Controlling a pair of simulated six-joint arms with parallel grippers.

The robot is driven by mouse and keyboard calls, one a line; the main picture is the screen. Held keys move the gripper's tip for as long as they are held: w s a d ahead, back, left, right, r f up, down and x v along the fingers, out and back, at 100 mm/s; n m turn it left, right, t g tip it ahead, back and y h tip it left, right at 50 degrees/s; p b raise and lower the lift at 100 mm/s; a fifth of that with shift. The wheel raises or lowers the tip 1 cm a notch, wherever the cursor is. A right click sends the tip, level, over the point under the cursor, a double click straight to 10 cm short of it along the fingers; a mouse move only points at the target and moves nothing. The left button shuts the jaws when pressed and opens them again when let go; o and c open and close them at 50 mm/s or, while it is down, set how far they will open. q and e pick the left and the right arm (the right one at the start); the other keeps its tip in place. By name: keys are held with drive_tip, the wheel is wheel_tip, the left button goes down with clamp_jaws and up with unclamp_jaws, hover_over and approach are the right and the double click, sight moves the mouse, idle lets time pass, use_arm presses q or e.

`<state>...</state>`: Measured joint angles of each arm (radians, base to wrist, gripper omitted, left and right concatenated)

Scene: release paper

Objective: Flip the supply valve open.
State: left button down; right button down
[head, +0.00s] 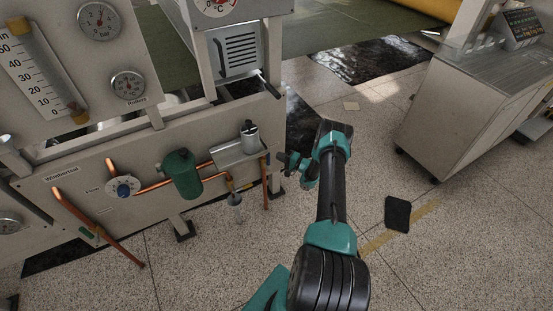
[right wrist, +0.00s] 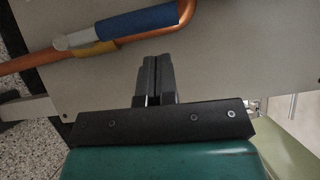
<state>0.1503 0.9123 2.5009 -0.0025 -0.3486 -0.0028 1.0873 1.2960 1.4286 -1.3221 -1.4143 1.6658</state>
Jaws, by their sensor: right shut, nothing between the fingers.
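My right gripper (head: 284,158) is at the right end of the grey panel, close to its face. Its two dark fingers are together and empty in the right wrist view (right wrist: 152,74). Beyond the fingertips, that view shows a blue sleeve (right wrist: 145,20) beside a copper pipe (right wrist: 30,62), with a yellow part (right wrist: 95,48) below it. This may be the supply valve's handle, but I cannot tell for sure. A gap shows between sleeve and fingertips in the picture; whether they touch is unclear. I cannot pick out the blue sleeve in the head view. My left gripper is not in view.
A grey cabinet (head: 440,115) stands at right. A dark pad (head: 397,213) lies on otherwise open floor.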

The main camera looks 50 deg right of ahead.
drive_tip(key=s+d, duration=0.2)
drive_tip(key=s, duration=0.8)
drive_tip(key=shift+s+d, duration=0.3)
drive_tip(key=shift+d, duration=0.1)
drive_tip(key=w+a+n+g+h, duration=0.1)
drive_tip(key=w+a+n+g, duration=0.25)
drive_tip(key=w+a, duration=1.25)
drive_tip(key=s+a+r+n+g, duration=0.1)
drive_tip(key=s+a+n+g, duration=0.15)
drive_tip(key=a, duration=0.55)
drive_tip(key=s+a+r+n+g, duration=0.1)
drive_tip(key=a+g, duration=0.2)
drive_tip(key=a, duration=0.6)
drive_tip(key=s+a+r+n+g, duration=0.3)
drive_tip(key=s+a+g, duration=0.1)
drive_tip(key=s+a, duration=0.4)
drive_tip(key=s+a+r+n+g+y, duration=0.1)
drive_tip(key=s+a+r+n+g, duration=0.3)
drive_tip(key=s+a, duration=0.5)
drive_tip(key=shift+s+a+r, duration=0.2)
drive_tip(key=shift+s+a, duration=0.05)
drive_tip(key=shift+s, duration=0.05)
